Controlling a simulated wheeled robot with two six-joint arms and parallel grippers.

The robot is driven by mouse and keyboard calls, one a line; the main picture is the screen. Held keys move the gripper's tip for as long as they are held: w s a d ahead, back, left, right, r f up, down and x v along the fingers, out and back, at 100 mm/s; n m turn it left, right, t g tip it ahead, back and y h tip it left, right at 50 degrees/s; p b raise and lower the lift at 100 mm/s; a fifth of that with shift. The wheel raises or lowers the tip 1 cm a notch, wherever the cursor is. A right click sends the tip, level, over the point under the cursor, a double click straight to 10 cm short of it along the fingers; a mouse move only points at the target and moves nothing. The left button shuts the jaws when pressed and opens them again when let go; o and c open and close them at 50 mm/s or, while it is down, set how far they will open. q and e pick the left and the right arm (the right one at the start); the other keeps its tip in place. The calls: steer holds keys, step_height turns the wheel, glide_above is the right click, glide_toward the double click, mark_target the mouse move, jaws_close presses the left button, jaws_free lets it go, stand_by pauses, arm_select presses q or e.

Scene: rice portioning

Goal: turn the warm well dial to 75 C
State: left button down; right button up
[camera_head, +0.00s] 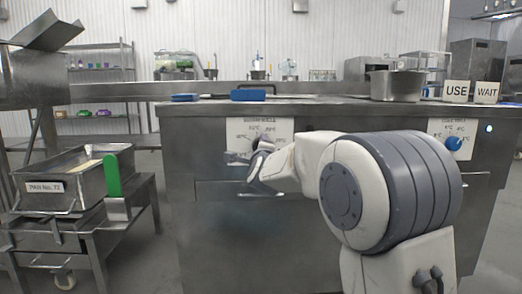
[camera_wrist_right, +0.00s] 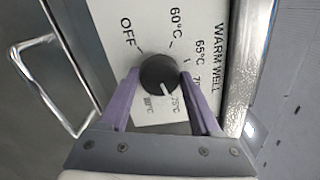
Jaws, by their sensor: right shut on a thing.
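The warm well dial is a dark round knob (camera_wrist_right: 156,76) on a white plate marked OFF, 60, 65, 70, 75 and a further mark. In the right wrist view its white pointer line points at or very near the 75°C mark. My right gripper (camera_wrist_right: 160,80) is shut on the knob, one purple finger on each side. In the head view the right gripper (camera_head: 259,160) is at the left dial plate (camera_head: 276,128) on the counter front, and the gripper and arm hide the knob. My left gripper is not in view.
A second plate with a blue dial (camera_head: 453,143) is on the counter front at right. A metal pot (camera_head: 397,86), USE sign (camera_head: 456,91) and WAIT sign (camera_head: 487,92) stand on the counter. A metal handle (camera_wrist_right: 52,75) is close beside the plate. A pan cart (camera_head: 75,222) stands at left.

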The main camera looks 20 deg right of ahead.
steer(key=shift+f, duration=0.1)
steer(key=o, duration=1.4)
steer(key=shift+p+v, duration=1.4)
steer(key=shift+v, duration=3.8)
